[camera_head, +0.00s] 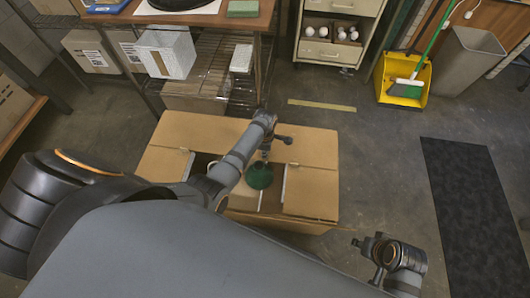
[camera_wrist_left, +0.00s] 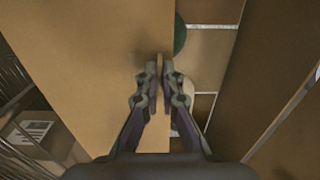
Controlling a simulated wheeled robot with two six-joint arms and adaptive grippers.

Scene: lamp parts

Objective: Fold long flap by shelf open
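An open cardboard box (camera_head: 312,192) stands on the floor. Its long flap by the shelf (camera_head: 225,129) is a wide tan panel at the box's far side, and fills the left half of the left wrist view (camera_wrist_left: 90,60). My left gripper (camera_head: 268,156) is over the far part of the box. In the left wrist view its fingers (camera_wrist_left: 160,65) are close together, overlapping the flap near its edge; contact is unclear. A green round part (camera_head: 259,176) shows inside the box. My right gripper (camera_head: 364,262) is right of the box, fingers apart and empty.
A wire shelf with boxes (camera_head: 205,75) stands just behind the box. A drawer cabinet (camera_head: 335,35), a yellow dustpan (camera_head: 403,80) and a grey bin (camera_head: 467,62) are farther back. A dark mat (camera_head: 480,210) lies right.

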